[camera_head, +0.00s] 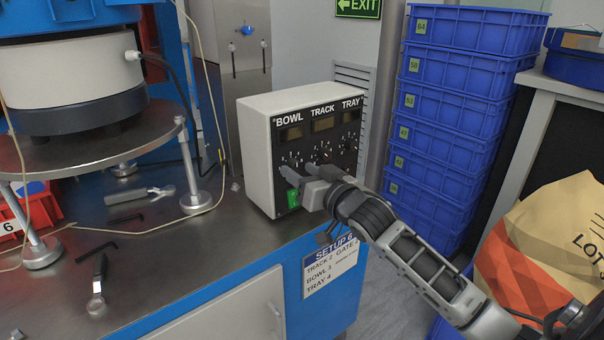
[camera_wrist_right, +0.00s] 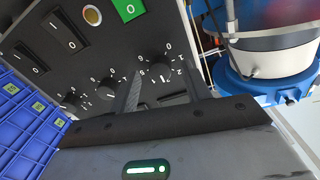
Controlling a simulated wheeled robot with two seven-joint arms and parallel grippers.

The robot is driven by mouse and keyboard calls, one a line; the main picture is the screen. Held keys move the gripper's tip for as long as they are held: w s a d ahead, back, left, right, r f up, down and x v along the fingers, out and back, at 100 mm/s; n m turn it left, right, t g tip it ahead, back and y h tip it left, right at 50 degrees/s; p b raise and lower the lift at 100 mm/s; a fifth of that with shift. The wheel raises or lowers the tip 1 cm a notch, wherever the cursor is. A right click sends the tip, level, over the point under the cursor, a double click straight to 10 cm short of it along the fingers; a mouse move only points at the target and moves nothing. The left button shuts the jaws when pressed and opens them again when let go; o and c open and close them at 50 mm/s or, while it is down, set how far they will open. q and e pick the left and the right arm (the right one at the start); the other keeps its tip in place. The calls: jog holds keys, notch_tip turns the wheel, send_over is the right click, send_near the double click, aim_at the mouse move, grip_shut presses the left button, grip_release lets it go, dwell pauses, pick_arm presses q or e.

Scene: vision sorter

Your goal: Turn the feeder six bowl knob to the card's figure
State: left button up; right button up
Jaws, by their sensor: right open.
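The feeder control box (camera_head: 257,150) stands at the bench's right end, with BOWL, TRACK and TRAY displays above its knobs. The setup card (camera_head: 331,266) on the bench front reads "SETUP 6", with "BOWL 3" on one line. My right gripper (camera_head: 297,179) is open in front of the panel, below the BOWL display. In the right wrist view, the bowl knob (camera_wrist_right: 160,73) appears between its two open fingers; I cannot tell whether they touch it. The knob's exact setting is too small to read. My left gripper is not in view.
The track knob (camera_wrist_right: 106,92) and tray knob (camera_wrist_right: 72,102) sit close beside the bowl knob. A green switch (camera_head: 292,198) is just below my right gripper. Tools lie on the bench (camera_head: 170,265). Stacked blue crates (camera_head: 440,130) stand at right.

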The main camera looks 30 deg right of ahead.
jog(key=shift+w, duration=0.2)
jog(key=c, duration=1)
